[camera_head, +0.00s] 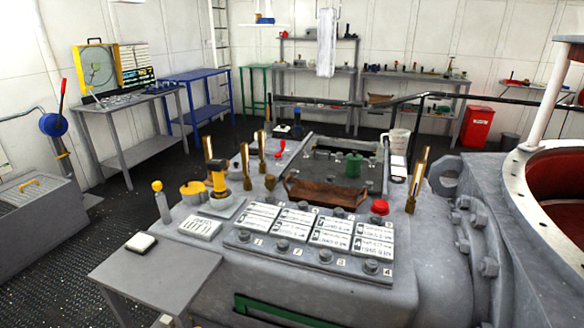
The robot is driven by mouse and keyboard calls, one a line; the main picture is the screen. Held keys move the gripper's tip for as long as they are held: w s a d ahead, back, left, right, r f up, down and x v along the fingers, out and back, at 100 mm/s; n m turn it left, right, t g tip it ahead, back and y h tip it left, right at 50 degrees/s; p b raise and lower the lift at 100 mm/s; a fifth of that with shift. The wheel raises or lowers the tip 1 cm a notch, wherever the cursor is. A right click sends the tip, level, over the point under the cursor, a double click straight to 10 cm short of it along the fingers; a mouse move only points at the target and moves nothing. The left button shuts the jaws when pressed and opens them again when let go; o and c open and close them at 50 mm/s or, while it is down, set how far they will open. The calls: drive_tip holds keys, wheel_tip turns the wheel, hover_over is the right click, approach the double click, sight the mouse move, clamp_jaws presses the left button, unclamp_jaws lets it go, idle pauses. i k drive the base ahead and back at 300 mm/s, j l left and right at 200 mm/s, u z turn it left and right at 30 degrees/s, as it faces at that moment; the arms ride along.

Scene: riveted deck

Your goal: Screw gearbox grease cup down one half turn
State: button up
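My gripper is not in view. A grey machine housing (300,262) fills the lower middle. On its top stand several upright brass-coloured pieces, one at the left (246,168) and one at the right (418,175). A yellow and black fitting (218,178) stands at the left, beside a round yellow cap (193,190). A green, capped, cup-like piece (354,164) stands in the recess behind a brown tray (325,193). I cannot tell which of these, if any, is the gearbox grease cup. No thread or turn angle can be read.
White label plates (318,228) and numbered studs cover the front panel. A red knob (380,207) and a white mug (397,148) stand at the right. A small grey table (155,275) is at front left. Dark deck (60,245) is open farther left; benches line the walls.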

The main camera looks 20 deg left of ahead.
sight(269, 180)
drive_tip(key=j+u, duration=0.3)
drive_tip(key=i+j+u, duration=0.25)
drive_tip(key=j, duration=0.2)
drive_tip(key=j+u, duration=0.3)
drive_tip(key=i+j+u, duration=0.3)
drive_tip(key=j, duration=0.15)
drive_tip(key=k, duration=0.1)
